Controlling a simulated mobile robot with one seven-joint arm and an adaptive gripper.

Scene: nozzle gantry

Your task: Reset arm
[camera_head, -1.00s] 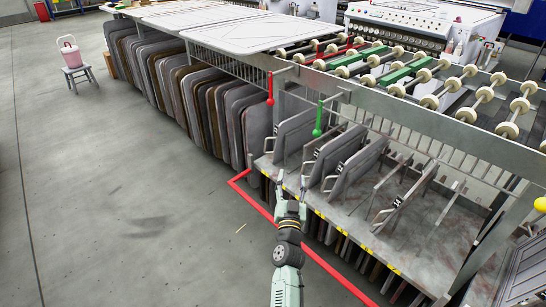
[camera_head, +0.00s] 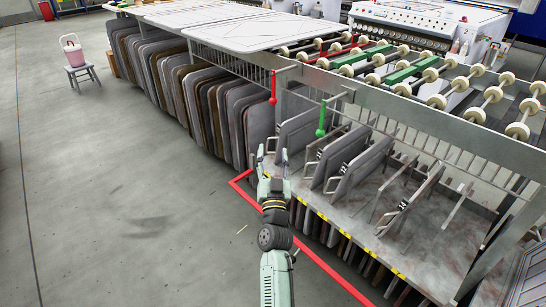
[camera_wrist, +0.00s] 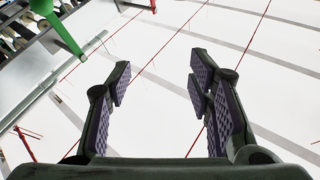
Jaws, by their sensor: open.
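My gripper (camera_head: 272,160) shows in the head view in front of the machine's rack, left of the upright grey panels. Its fingers are apart with nothing between them. In the wrist view my gripper (camera_wrist: 156,88) also shows open and empty, against a white background crossed by thin red lines. A green lever (camera_head: 320,119) hangs from the machine's rail, right of the gripper. The green lever (camera_wrist: 62,28) also shows at the upper left of the wrist view. A red lever (camera_head: 272,88) hangs further left, above the gripper. The gripper appears apart from both levers.
Several grey panels (camera_head: 350,168) stand on the metal shelf (camera_head: 420,240) at right. A long row of leaning panels (camera_head: 190,90) runs under the tables at the back left. A red floor line (camera_head: 335,275) edges the rack.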

